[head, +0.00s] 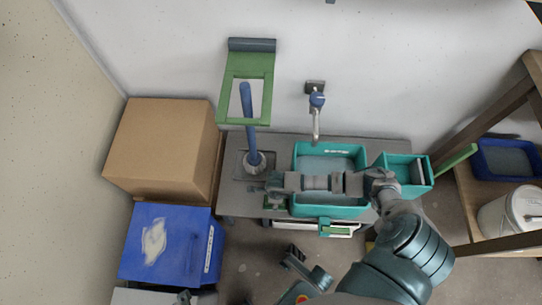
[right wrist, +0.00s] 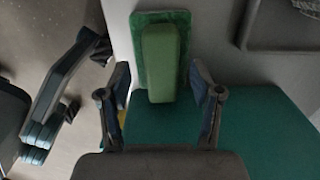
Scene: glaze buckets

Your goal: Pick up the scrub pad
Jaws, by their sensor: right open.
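The scrub pad (right wrist: 163,62) is a green block on a flat darker green backing, lying at the table's front edge. In the head view only a little green (head: 272,205) shows beside and below my right gripper (head: 258,190), which partly covers it. My right gripper (right wrist: 160,85) is open in the right wrist view. Its fingers stand on either side of the pad's near end, with a gap visible on both sides. Whether they are at the pad's height is hard to tell.
My right arm reaches over a teal basin (head: 330,148); a smaller teal bin (head: 421,176) stands at its right. A cardboard box (head: 160,145) and blue box (head: 165,240) are further left.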

